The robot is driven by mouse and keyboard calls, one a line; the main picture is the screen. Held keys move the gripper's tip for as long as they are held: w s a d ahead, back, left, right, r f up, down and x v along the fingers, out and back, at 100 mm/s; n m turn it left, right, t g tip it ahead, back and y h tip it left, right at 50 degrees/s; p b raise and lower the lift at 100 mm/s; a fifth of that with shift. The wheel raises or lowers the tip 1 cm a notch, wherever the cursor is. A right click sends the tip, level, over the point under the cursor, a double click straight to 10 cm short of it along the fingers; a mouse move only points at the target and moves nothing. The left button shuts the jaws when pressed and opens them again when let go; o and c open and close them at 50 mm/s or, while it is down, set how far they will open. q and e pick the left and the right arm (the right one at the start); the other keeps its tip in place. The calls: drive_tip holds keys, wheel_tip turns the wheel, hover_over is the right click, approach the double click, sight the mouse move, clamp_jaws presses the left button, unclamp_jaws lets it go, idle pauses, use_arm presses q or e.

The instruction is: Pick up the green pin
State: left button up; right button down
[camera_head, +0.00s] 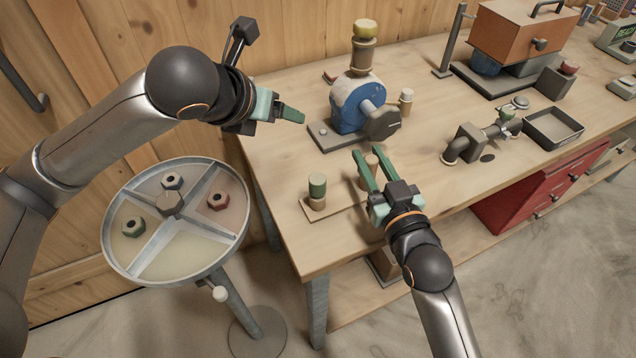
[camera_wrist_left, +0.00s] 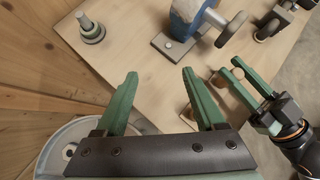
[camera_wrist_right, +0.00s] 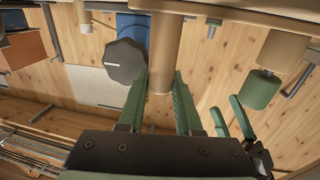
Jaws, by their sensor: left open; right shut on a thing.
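The green pin (camera_head: 317,186) stands upright in a tan collar on a thin wooden board (camera_head: 336,207) near the bench's front left corner. It also shows at the right of the right wrist view (camera_wrist_right: 262,90). My right gripper (camera_head: 367,154) is shut on a tan wooden peg (camera_head: 370,163), to the right of the green pin and apart from it. The peg runs between the fingers in the right wrist view (camera_wrist_right: 165,55). My left gripper (camera_head: 297,116) is open and empty, above the bench behind the green pin; its fingers are spread in the left wrist view (camera_wrist_left: 160,85).
A blue machine (camera_head: 350,103) with a grey knob stands behind the board. A round divided tray (camera_head: 175,220) with several nuts is left of the bench. A pipe fitting (camera_head: 470,142) and a dark tray (camera_head: 553,127) lie right. Bare bench (camera_head: 440,100) lies between.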

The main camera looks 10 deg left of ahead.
sight(319, 181)
use_arm(q)
drive_tip(key=s+d+f+m+g+h, duration=0.1)
drive_tip(key=s+d+f+m+g, duration=0.15)
drive_tip(key=s+d+m, duration=0.45)
drive_tip(key=f, duration=0.1)
drive_tip(key=f+n, duration=0.1)
drive_tip(key=f, duration=0.1)
drive_tip(key=w+f+n+g, duration=0.1)
drive_tip(key=shift+d+f, duration=0.2)
drive_tip(key=shift+f, duration=0.1)
drive_tip(key=shift+x, duration=2.9)
drive_tip(key=shift+a, duration=0.1)
clamp_jaws()
